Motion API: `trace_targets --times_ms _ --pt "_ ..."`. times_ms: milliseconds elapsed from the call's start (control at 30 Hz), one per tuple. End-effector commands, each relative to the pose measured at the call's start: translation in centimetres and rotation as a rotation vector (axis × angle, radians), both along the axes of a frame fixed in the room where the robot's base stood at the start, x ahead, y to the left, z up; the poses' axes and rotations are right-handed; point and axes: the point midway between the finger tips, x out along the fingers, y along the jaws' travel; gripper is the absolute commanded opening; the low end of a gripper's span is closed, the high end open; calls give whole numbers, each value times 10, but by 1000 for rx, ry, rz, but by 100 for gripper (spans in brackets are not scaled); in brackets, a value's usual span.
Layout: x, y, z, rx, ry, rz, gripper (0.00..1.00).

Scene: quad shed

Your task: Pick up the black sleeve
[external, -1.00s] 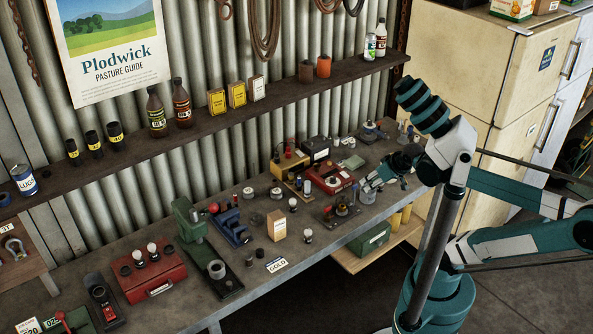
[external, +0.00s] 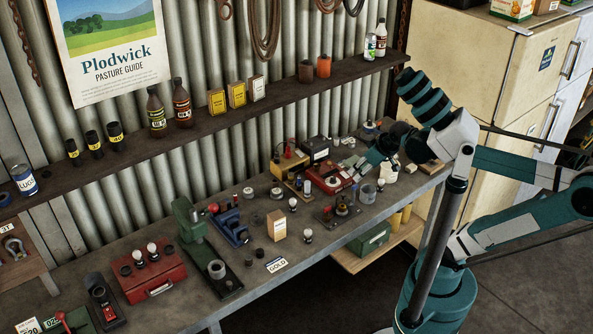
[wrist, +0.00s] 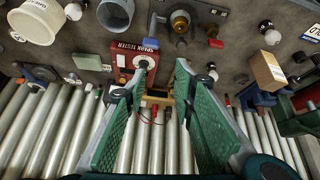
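I cannot tell for certain which thing is the black sleeve. A small dark cylinder (external: 260,253) stands on the bench beside the green stand, and a similar one (external: 256,218) stands near the blue vise. Black cylinders with yellow bands (external: 93,142) stand on the wall shelf. My gripper (external: 350,168) is over the far right part of the bench, well away from these. In the wrist view my gripper (wrist: 155,85) has its green fingers wide apart with nothing held. Beyond the fingers is the red spark tester (wrist: 130,58).
A grey cylinder (external: 368,194) and a white cup (external: 388,173) stand close to my gripper. The shelf overhangs at the back.

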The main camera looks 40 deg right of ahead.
Motion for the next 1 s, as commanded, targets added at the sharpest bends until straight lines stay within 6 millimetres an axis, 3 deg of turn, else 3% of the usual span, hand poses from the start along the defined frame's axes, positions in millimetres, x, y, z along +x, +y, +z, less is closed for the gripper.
trace_targets --times_ms 433,1000 --pt "42 75 28 -67 98 236 27" --pt "78 187 37 -160 212 537 27"
